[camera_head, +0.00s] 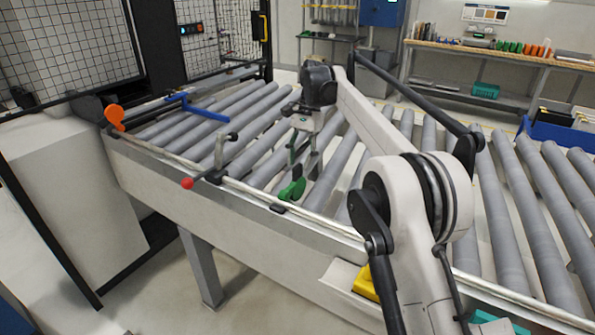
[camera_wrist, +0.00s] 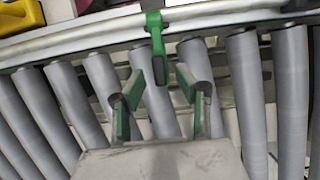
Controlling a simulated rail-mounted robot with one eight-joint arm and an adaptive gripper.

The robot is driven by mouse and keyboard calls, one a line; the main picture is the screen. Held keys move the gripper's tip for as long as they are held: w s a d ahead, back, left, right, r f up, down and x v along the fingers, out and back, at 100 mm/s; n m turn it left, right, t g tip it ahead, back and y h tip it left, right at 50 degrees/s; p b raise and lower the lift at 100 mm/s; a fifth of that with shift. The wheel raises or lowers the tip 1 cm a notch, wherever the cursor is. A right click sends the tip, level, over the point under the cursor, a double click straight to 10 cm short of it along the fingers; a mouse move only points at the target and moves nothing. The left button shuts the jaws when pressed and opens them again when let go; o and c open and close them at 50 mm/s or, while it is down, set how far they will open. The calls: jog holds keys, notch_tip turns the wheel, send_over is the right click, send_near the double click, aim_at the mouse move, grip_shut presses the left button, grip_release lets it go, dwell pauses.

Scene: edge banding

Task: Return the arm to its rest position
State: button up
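My arm reaches out over the grey roller conveyor (camera_head: 236,122), with my gripper (camera_head: 303,163) low above the rollers just inside the near side rail. In the wrist view my gripper (camera_wrist: 160,84) has its two green-padded fingers spread apart with nothing held between them. A green lever (camera_head: 292,190) sits at the near rail, close to the fingertips. It also shows in the wrist view (camera_wrist: 155,32), where its dark end lies in the gap between the fingers. I cannot tell whether the fingers touch it.
A yellow block (camera_head: 365,283) is by the near side. A mesh guard stands at back left, a workbench (camera_head: 500,52) at the back.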

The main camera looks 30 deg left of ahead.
jog(key=shift+w+r, duration=0.2)
jog(key=shift+r, duration=0.35)
jog(key=shift+d, duration=0.1)
